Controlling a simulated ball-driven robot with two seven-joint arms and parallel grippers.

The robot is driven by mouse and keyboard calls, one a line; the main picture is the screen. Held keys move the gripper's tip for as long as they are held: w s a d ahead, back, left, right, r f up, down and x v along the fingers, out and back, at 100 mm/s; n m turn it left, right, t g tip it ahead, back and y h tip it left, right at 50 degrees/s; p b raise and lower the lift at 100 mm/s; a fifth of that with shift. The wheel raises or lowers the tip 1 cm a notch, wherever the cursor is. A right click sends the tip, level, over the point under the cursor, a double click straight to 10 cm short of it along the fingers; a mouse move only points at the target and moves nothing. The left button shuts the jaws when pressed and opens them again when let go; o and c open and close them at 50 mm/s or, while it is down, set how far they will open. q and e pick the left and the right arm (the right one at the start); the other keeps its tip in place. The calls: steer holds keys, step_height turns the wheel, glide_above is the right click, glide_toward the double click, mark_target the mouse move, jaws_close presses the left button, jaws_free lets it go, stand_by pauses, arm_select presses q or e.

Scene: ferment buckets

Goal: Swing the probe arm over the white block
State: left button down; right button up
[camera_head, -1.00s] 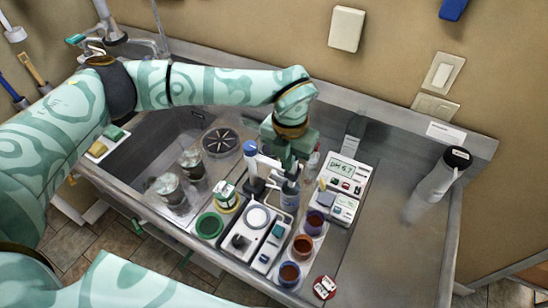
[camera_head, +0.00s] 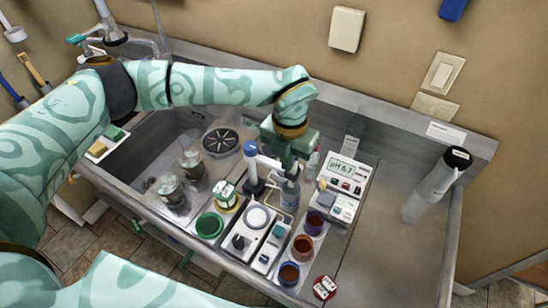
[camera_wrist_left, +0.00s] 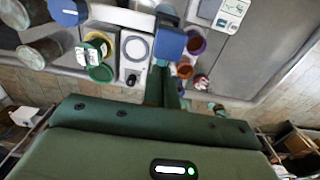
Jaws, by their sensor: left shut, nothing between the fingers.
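My left gripper (camera_head: 290,172) points down over the middle of the worktop, its fingers shut and empty; in the left wrist view its fingers (camera_wrist_left: 165,88) reach up the picture. A blue-grey upright piece (camera_head: 289,193) stands just below the fingertips; its blue top (camera_wrist_left: 171,42) shows at the fingertips in the wrist view. I cannot tell if they touch. A blue-topped post (camera_head: 250,150) stands to the left; it looks like the probe stand, but its arm is largely hidden by my gripper. A small white block with green marks (camera_head: 226,190) sits left of it. My right gripper is out of view.
A white round-plate device (camera_head: 257,217) and several coloured cups, including a green one (camera_head: 209,225), stand close by. A meter with a display (camera_head: 346,175) is right of the gripper.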

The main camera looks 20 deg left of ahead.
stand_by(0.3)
arm_select(q)
steer(key=w+b, duration=0.1)
steer(key=w+d+b, duration=0.1)
steer(key=w, duration=0.1)
steer(key=shift+d+f, duration=0.1)
steer(key=shift+w, duration=0.1)
stand_by(0.4)
steer(key=w+b, duration=0.1)
steer(key=w, duration=0.2)
steer(key=shift+w+d+b, duration=0.1)
steer(key=shift+d+b, duration=0.1)
steer(key=shift+b, duration=0.15)
